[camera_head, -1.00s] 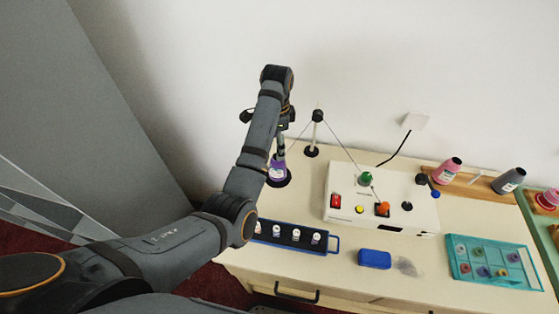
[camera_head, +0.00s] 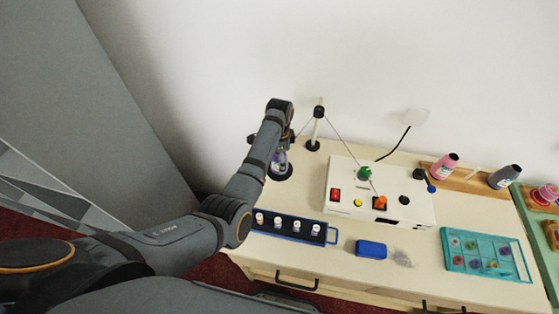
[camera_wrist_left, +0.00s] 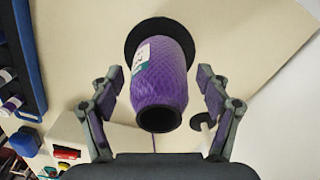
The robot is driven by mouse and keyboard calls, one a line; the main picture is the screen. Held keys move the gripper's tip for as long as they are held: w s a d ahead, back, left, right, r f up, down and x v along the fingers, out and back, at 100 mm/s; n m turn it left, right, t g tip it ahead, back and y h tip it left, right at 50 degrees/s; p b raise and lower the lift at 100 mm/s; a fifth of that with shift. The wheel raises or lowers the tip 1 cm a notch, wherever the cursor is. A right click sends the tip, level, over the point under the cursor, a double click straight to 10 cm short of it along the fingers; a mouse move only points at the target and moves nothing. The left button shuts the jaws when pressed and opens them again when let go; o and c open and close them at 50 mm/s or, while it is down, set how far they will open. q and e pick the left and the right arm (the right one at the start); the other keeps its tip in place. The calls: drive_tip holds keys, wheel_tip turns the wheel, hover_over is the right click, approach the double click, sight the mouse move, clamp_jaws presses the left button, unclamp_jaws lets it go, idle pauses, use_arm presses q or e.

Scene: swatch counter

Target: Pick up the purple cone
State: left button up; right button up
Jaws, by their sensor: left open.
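The purple cone (camera_wrist_left: 160,85) is a textured thread cone with a white and teal label. It sits on a round black base, which also shows in the head view (camera_head: 287,175). In the head view the cone (camera_head: 279,163) is partly hidden by my left gripper (camera_head: 281,154). In the left wrist view my left gripper (camera_wrist_left: 160,76) is open, with one finger on each side of the cone and a visible gap on both sides. My right gripper is not in view.
A black-topped post (camera_head: 316,128) stands close right of the cone. A white control box (camera_head: 345,173) with coloured knobs is further right. A blue rack (camera_head: 328,239) of small spools lies in front. A blue block (camera_head: 371,249) and teal tray (camera_head: 488,272) lie to the right.

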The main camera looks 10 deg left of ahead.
use_arm(q)
drive_tip(key=c, duration=1.1)
drive_tip(key=shift+c, duration=1.1)
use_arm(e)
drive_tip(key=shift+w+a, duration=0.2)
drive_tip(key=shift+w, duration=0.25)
use_arm(q)
wheel_tip(320, 180, up, 10)
drive_tip(key=shift+f+b, duration=0.2)
drive_tip(key=shift+b, duration=0.8)
drive_tip(key=shift+r, duration=0.3)
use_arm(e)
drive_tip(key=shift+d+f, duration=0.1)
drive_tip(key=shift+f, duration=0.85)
